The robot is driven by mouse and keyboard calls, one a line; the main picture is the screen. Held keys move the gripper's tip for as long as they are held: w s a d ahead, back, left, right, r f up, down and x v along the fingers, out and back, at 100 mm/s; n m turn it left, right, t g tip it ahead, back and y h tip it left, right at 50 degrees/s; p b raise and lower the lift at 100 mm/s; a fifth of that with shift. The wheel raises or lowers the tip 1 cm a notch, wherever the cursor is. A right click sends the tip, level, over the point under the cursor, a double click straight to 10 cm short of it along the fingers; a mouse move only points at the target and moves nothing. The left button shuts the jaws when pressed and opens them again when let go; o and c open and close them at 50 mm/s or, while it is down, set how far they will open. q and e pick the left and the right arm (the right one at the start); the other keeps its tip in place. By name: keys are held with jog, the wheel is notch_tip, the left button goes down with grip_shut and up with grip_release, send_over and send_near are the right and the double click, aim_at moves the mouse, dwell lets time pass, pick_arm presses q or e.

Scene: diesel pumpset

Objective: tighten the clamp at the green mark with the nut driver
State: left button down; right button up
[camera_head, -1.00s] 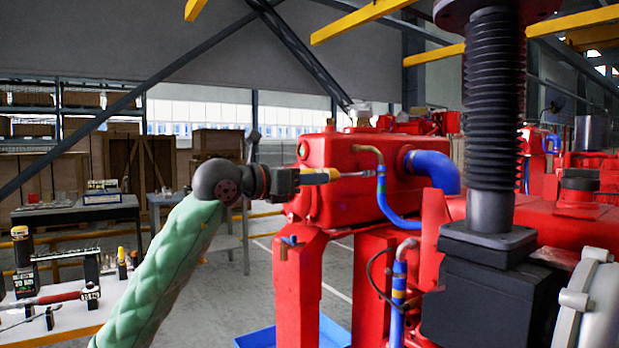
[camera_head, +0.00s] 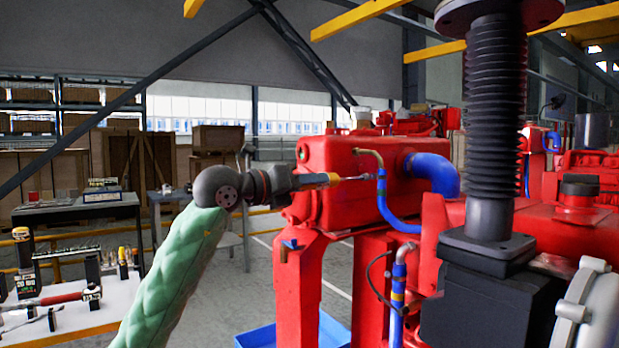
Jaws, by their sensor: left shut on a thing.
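My left gripper (camera_head: 300,182), on the green-sleeved arm from the left, is shut on the nut driver (camera_head: 325,178), which has a yellow and grey handle. Its thin shaft points right, level, and its tip is close to the upper part of the thin blue hose (camera_head: 382,195) beside the red tank. A small band with a greenish-yellow tint (camera_head: 381,173) shows on that hose near its top; I cannot tell if the tip touches it. Other banded clamps sit on the lower blue hose (camera_head: 398,285). My right gripper is not in view.
The red engine (camera_head: 340,215) fills the middle and right. A thick blue hose (camera_head: 432,170) and a black bellows column (camera_head: 494,120) stand right of the driver. A tool table (camera_head: 75,322) is at lower left, a blue tray (camera_head: 258,337) below.

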pick_arm(q)
jog(key=n+p, duration=0.1)
jog(key=n, duration=0.1)
jog(key=n+p, duration=0.3)
jog(key=shift+r+n, duration=0.25)
jog(key=shift+n, duration=0.15)
jog(key=shift+f+p, duration=0.1)
jog(key=shift+p, duration=0.25)
jog(key=shift+n+p, duration=0.4)
jog(key=shift+n, duration=0.2)
jog(key=shift+d+f, duration=0.1)
jog(key=shift+d, duration=0.1)
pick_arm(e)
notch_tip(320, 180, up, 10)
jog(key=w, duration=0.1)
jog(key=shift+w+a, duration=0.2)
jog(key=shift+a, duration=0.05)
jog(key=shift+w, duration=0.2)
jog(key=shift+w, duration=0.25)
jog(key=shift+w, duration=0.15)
